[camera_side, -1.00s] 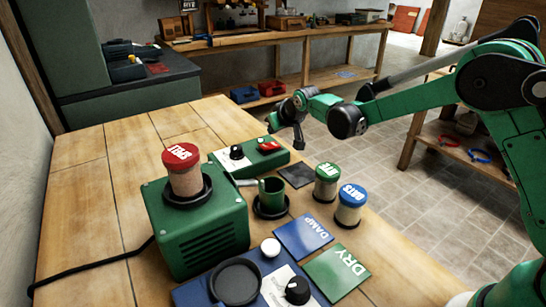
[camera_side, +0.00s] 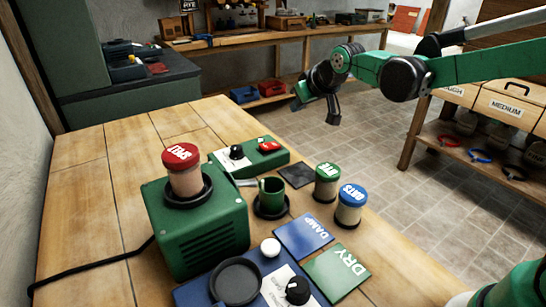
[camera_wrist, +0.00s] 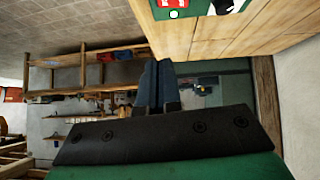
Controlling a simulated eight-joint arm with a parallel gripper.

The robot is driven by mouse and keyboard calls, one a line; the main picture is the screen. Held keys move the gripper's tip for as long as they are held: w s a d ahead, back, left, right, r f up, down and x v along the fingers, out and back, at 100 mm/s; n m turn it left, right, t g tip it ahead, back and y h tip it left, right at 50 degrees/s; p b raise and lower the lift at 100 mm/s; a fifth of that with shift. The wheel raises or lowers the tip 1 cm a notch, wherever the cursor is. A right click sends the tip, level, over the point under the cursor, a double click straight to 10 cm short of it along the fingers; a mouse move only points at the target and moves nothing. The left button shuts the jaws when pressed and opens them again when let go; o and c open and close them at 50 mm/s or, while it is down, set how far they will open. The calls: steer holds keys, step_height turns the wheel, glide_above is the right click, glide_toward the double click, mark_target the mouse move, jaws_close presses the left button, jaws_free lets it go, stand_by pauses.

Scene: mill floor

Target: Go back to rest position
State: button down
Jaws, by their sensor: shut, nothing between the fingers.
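My gripper (camera_side: 300,101) hangs in the air past the far right edge of the wooden table, over the tiled floor. Its fingers are together and empty. In the wrist view the dark fingers (camera_wrist: 158,84) show closed in front of the black palm bar, with nothing between them. My green arm reaches in from the right side of the side view, with the wrist bent down and to the left.
The table (camera_side: 80,212) carries a green machine (camera_side: 200,232) with a red-lidded jar (camera_side: 183,172), a switch box (camera_side: 250,156), a green cup (camera_side: 271,195), green-lidded (camera_side: 327,182) and blue-lidded jars (camera_side: 349,206). A back workbench (camera_side: 275,38) and right shelf (camera_side: 478,160) flank open floor.

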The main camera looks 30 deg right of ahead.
steer(key=s+f+g, duration=0.1)
steer(key=s, duration=0.8)
steer(key=s+a+f+g, duration=0.1)
steer(key=s, duration=0.9)
steer(key=shift+s+a+f+y, duration=0.3)
steer(key=shift+f, duration=0.1)
